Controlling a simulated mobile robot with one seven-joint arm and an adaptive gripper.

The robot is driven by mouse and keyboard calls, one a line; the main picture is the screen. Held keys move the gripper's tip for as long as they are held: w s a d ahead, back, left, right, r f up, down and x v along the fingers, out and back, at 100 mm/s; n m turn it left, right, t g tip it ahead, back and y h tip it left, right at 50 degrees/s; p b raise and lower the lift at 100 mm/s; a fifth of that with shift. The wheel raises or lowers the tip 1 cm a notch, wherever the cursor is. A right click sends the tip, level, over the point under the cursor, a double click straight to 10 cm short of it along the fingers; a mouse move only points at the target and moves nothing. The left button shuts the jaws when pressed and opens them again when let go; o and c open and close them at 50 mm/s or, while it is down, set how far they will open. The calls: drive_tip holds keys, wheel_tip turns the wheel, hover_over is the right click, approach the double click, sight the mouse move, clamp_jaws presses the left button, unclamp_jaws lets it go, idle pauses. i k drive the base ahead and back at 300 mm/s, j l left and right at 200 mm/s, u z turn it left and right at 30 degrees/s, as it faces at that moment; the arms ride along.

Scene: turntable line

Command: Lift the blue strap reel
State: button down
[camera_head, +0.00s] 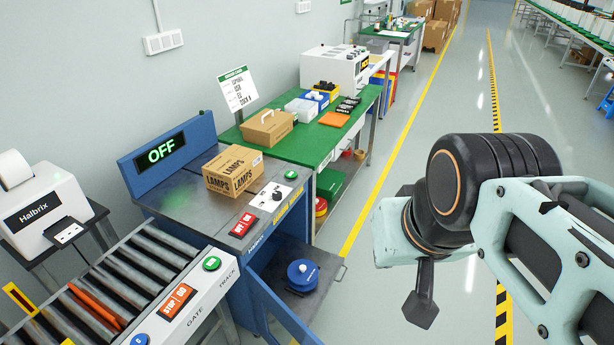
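The blue strap reel (302,275) rests on the lower shelf (328,263) inside the blue cabinet under the turntable station. Its round top and hub show, and nothing covers it from this view. My gripper (421,308) hangs at the right over the open floor, well apart from the reel. It points downward and shows as a dark shape, and its fingers cannot be made out clearly. No object shows in it.
The blue cabinet door (283,314) hangs open in front, low and left of the reel. A LAMPS carton (233,171) sits on the station top. A roller conveyor (130,275) adjoins at the left. A green bench (300,142) stands behind. The floor aisle is clear.

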sight(302, 274)
drive_tip(key=l+z, duration=0.1)
drive_tip(key=z, duration=0.35)
drive_tip(key=l+z, duration=0.15)
drive_tip(key=z, duration=0.3)
drive_tip(key=l+z, duration=0.1)
drive_tip(key=z, duration=0.3)
drive_tip(key=i+l+z, duration=0.1)
drive_tip(key=l, duration=0.25)
drive_tip(key=i+l+z, duration=0.1)
drive_tip(key=i+l, duration=0.25)
drive_tip(key=i+l+u, duration=0.2)
drive_tip(key=i, duration=0.2)
drive_tip(key=i+l+u, duration=0.25)
drive_tip(key=i, duration=0.15)
drive_tip(key=i+u, duration=0.2)
drive_tip(key=u, duration=0.15)
drive_tip(key=i+u, duration=0.5)
drive_tip(key=u, duration=0.15)
drive_tip(key=i+u, duration=0.15)
drive_tip(key=u, duration=0.25)
drive_tip(key=i+u, duration=0.2)
drive_tip(key=u, duration=0.15)
drive_tip(key=i+u, duration=0.15)
drive_tip(key=u, duration=0.25)
drive_tip(key=i+u, duration=0.35)
drive_tip(key=i+l+u, duration=0.15)
drive_tip(key=u, duration=0.2)
drive_tip(key=i, duration=0.1)
